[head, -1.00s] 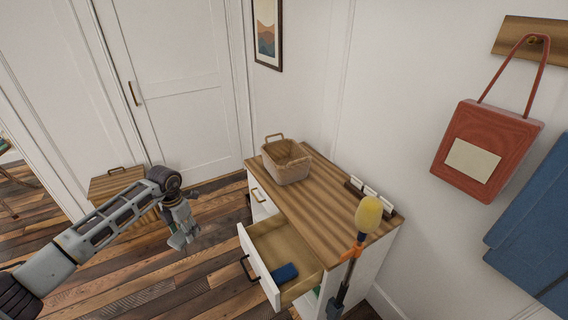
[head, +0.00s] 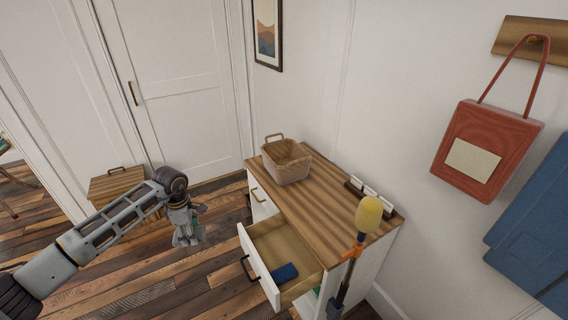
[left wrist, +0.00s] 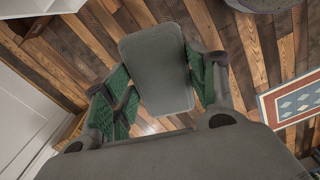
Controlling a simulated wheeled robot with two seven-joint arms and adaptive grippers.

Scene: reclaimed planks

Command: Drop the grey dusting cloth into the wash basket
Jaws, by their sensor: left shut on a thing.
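The grey dusting cloth (left wrist: 158,70) shows in the left wrist view as a flat grey piece with rounded corners, between the green-padded fingers. My left gripper (head: 188,238) is shut on it, in the air over the plank floor, left of the open drawer. In the head view the cloth is hard to tell apart from the gripper. The wash basket (head: 288,172) is a light brown open basket with handles. It stands on the cabinet's wooden top, up and to the right of my left gripper. My right gripper is not in view.
The cabinet top (head: 322,205) bears a small rack (head: 370,192) at its right. An open drawer (head: 258,265) holding a blue item (head: 285,272) juts out toward my left arm. A yellow-headed pole (head: 368,213) stands before the cabinet. A red bag (head: 485,150) hangs on the wall.

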